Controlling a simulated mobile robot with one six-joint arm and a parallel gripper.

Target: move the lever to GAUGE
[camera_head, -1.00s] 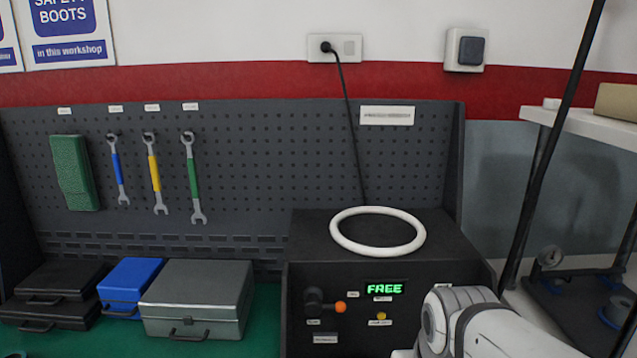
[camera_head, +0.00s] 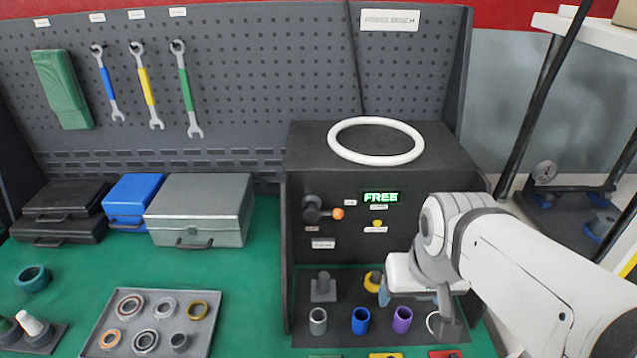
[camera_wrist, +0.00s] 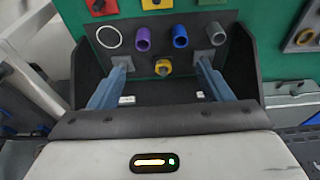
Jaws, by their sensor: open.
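The lever (camera_head: 320,211) is on the black box's front panel in the head view. It has a dark round hub and an arm ending in an orange ball (camera_head: 338,214), which points right. The display (camera_head: 381,198) to its right reads FREE in green. Small labels sit around the lever, too small to read. My gripper (camera_wrist: 162,66) is open and empty in the wrist view, its two blue-grey fingers apart above the box's base. In the head view it is right of and below the lever, clear of it. The lever does not show in the wrist view.
Grey, blue (camera_head: 361,320) and purple (camera_head: 402,319) sleeves stand on the box's base, with a yellow ring part behind. A white ring (camera_head: 376,141) lies on top. A tray of rings (camera_head: 152,322) and cases (camera_head: 198,209) are to the left. The space before the lever looks clear.

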